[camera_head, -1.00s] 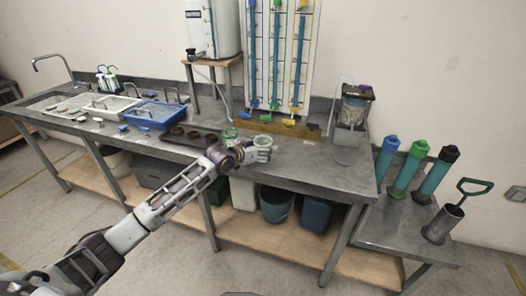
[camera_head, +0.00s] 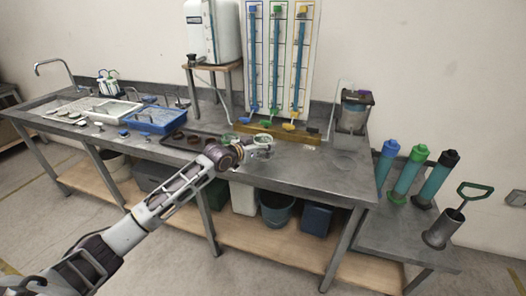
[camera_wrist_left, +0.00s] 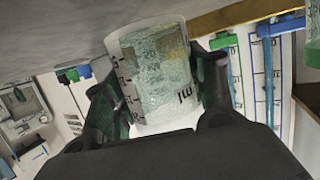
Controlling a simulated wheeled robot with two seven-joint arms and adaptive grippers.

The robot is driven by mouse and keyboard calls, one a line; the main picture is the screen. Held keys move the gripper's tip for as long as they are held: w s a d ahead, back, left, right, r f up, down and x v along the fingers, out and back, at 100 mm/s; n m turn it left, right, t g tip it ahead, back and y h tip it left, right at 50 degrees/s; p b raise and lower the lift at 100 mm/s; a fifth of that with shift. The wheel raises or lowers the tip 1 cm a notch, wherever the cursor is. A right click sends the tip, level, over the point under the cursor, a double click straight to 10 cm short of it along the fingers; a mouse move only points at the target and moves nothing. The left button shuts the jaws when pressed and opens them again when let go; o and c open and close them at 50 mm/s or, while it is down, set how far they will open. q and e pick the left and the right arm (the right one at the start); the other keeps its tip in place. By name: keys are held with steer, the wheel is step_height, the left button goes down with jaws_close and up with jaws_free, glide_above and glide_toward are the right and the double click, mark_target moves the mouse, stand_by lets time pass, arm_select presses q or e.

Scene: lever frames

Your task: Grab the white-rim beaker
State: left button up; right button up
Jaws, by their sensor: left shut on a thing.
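The white-rim beaker (camera_wrist_left: 155,70) is clear with dark measuring marks, and its pale rim shows at the bottom in the left wrist view. It also shows, small, in the head view (camera_head: 264,139). My left gripper (camera_head: 256,146) reaches over the bench from the left and is shut on the beaker. In the left wrist view its dark fingers (camera_wrist_left: 166,108) lie on both sides of the beaker. I cannot tell whether the beaker touches the bench. My right gripper is not in view.
The grey bench (camera_head: 320,172) has free room right of the gripper. A dark tray (camera_head: 190,141) and a blue basin (camera_head: 155,121) lie to the left. A wall panel with colored tubes (camera_head: 276,60) stands behind. A grey container (camera_head: 352,113) stands at the right end.

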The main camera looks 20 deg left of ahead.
arm_select(q)
step_height(320, 180, up, 7)
stand_by(0.5)
steer(key=shift+r, duration=0.1)
stand_by(0.3)
